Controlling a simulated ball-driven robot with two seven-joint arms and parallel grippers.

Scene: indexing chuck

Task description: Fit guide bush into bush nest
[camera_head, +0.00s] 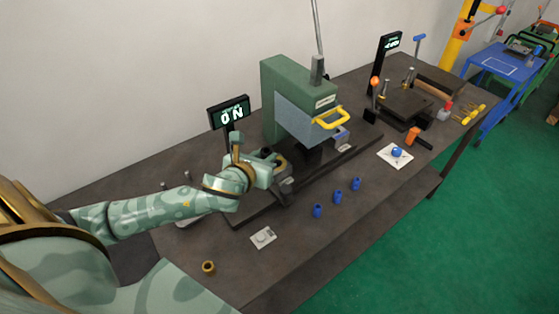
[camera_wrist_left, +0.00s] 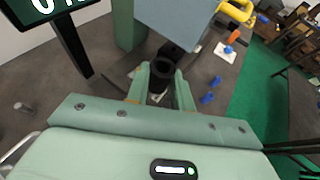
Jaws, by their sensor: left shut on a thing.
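A small brass ring with a dark hole, which looks like the guide bush (camera_head: 208,267), stands on the near left of the bench, apart from my grippers. A light grey plate with round features (camera_head: 263,237) lies to its right; I cannot tell whether it is the bush nest. My left gripper (camera_head: 280,168) is beside the green machine. In the left wrist view its fingers (camera_wrist_left: 161,82) are closed around a dark, hollow round part (camera_wrist_left: 163,72), apparently at the machine's base. The fingers partly hide this part. My right gripper is not in view.
The green machine (camera_head: 285,85) with a yellow handle (camera_head: 332,118) rises behind my left gripper, near a display (camera_head: 229,112). Three blue pieces (camera_head: 337,197) stand at the front. A white plate (camera_head: 395,157) with a blue piece lies farther right. The bench's front strip (camera_head: 300,245) is mostly clear.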

